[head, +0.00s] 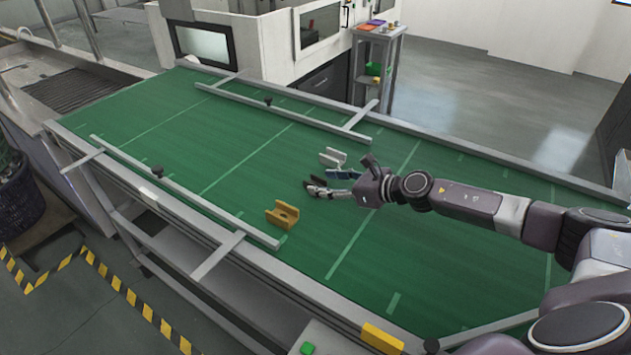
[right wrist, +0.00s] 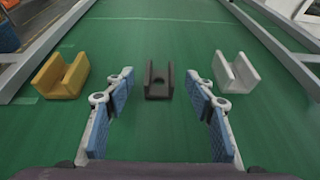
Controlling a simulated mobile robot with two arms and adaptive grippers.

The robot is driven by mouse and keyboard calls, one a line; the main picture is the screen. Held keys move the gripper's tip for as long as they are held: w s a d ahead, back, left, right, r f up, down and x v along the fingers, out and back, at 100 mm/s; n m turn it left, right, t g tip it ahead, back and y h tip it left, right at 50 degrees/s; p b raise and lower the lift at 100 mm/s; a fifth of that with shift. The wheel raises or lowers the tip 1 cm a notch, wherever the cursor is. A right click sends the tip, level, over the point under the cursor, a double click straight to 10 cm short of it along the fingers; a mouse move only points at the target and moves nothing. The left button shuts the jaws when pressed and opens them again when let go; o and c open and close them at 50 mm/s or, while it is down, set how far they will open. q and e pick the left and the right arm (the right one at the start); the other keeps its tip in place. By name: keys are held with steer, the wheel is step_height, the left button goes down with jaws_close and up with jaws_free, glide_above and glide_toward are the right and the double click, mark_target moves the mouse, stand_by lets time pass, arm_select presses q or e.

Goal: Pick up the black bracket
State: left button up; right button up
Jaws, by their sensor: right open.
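The black bracket (right wrist: 158,85) is a dark U-shaped channel with a round hole in its base. In the right wrist view it stands on the green belt, centred just ahead of the gap between my fingers. My right gripper (head: 330,182) is open, with blue pads on both fingers, and nothing is held in it. The fingers reach low over the belt toward the bracket, one to each side of its line. In the head view the bracket is hard to tell apart from the dark fingertips. My left gripper is not in view.
A yellow bracket (right wrist: 62,75) stands to the left and a white bracket (right wrist: 237,74) to the right in the right wrist view. The green belt (head: 220,150) has grey guide rails along both sides. Much of the belt is clear.

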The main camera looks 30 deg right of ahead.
mark_target(317, 182)
steer(key=shift+p+x, duration=0.3)
steer(key=shift+x, duration=1.25)
steer(key=shift+s, duration=0.1)
jaws_close()
